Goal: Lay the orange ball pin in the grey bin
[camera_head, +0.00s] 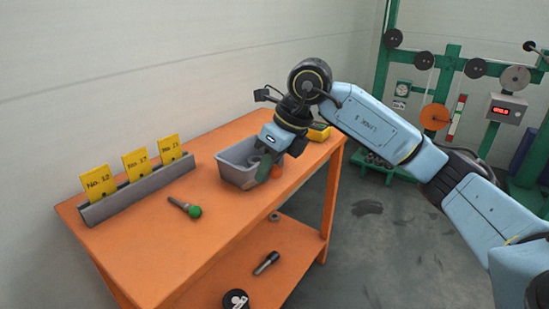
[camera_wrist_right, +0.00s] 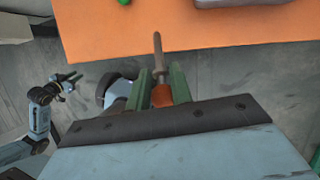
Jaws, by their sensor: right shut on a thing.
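The orange ball pin is held by my right gripper (camera_wrist_right: 162,88). Its orange ball (camera_wrist_right: 162,96) lies between the green fingers and its dark shaft (camera_wrist_right: 158,50) sticks out past them. The bin's edge also shows at the top of the wrist view (camera_wrist_right: 235,3). A small gripper (camera_wrist_right: 68,86), apparently my left one, shows at left there, too small to read.
A green ball pin (camera_head: 187,207) lies on the orange table (camera_head: 205,238). A grey rack (camera_head: 140,190) with yellow numbered cards stands at the left. A yellow device (camera_head: 319,132) sits behind the gripper. The lower shelf holds a dark pin (camera_head: 266,263) and a black roll (camera_head: 236,299).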

